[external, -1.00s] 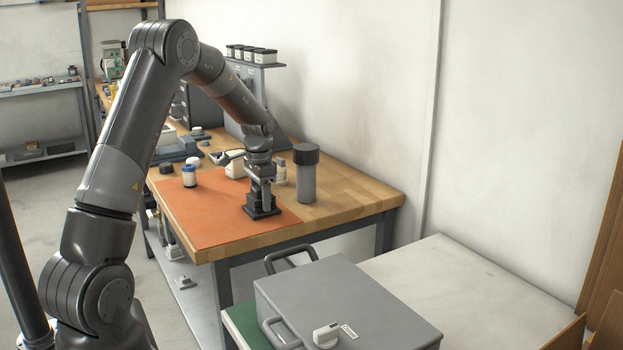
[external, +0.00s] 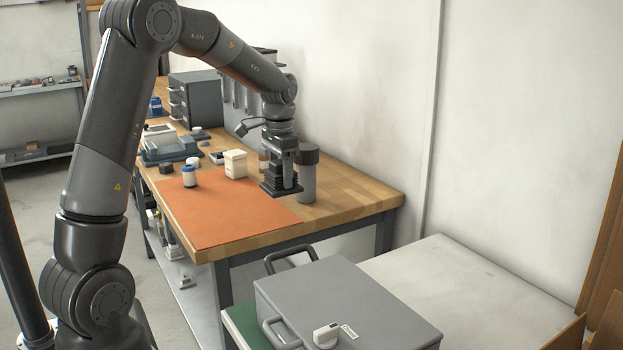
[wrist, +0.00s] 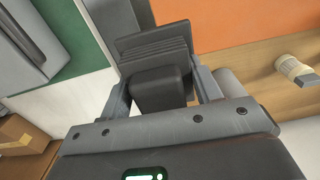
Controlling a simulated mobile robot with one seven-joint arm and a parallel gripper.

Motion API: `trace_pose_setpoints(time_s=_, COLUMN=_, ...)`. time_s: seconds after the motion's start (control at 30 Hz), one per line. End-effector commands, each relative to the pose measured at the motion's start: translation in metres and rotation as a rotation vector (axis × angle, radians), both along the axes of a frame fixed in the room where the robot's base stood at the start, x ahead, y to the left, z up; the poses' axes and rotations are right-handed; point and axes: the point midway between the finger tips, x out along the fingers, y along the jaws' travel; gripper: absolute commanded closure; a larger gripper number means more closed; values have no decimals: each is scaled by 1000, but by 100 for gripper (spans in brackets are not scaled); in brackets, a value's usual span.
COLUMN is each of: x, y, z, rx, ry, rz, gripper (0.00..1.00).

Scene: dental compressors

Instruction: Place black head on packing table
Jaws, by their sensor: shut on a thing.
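The black head (external: 282,187), a dark block with a finned base, is held in my gripper (external: 284,172). It hangs above the right edge of the orange mat on the wooden workbench, apart from it. In the wrist view the black head (wrist: 160,80) sits between the two fingers of my gripper (wrist: 163,92), its fins toward the top. The packing table is not labelled; the pale low table (external: 450,285) at the lower right may be it. A grey case with handles (external: 340,300) stands at its left end.
The orange mat (external: 215,215) is mostly bare, with a small blue-and-white jar (external: 189,176) and a cream box (external: 235,163) at its back. A grey cylinder with a dark cap (external: 308,180) stands close to the right of my gripper. The right side of the pale table is clear.

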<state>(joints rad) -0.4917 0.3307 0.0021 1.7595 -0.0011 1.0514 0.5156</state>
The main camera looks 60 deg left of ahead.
Motion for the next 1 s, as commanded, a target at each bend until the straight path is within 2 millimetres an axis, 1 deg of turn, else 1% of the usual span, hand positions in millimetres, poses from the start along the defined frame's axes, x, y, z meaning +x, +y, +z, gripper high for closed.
trace_pose_setpoints(time_s=0.1, x=1, y=-6, z=5, rx=1, ry=-2, rz=0, gripper=84)
trace_pose_setpoints(time_s=0.33, x=2, y=-10, z=5, rx=1, ry=-1, rz=0, gripper=84)
trace_pose_setpoints(time_s=0.47, x=14, y=-25, z=3, rx=0, ry=-1, rz=-4, gripper=84)
trace_pose_setpoints(time_s=0.57, x=31, y=-50, z=0, rx=0, ry=-1, rz=-7, gripper=84)
trace_pose_setpoints(time_s=0.67, x=51, y=-84, z=-3, rx=-1, ry=-1, rz=-7, gripper=84)
trace_pose_setpoints(time_s=0.7, x=59, y=-100, z=-5, rx=-1, ry=-1, rz=-7, gripper=84)
trace_pose_setpoints(time_s=0.77, x=70, y=-123, z=-7, rx=-1, ry=-1, rz=-6, gripper=84)
trace_pose_setpoints(time_s=0.8, x=77, y=-138, z=-8, rx=-1, ry=-1, rz=-5, gripper=84)
trace_pose_setpoints(time_s=0.97, x=99, y=-204, z=-15, rx=-1, ry=-1, rz=-2, gripper=84)
trace_pose_setpoints(time_s=1.0, x=103, y=-221, z=-17, rx=-1, ry=-1, rz=-1, gripper=84)
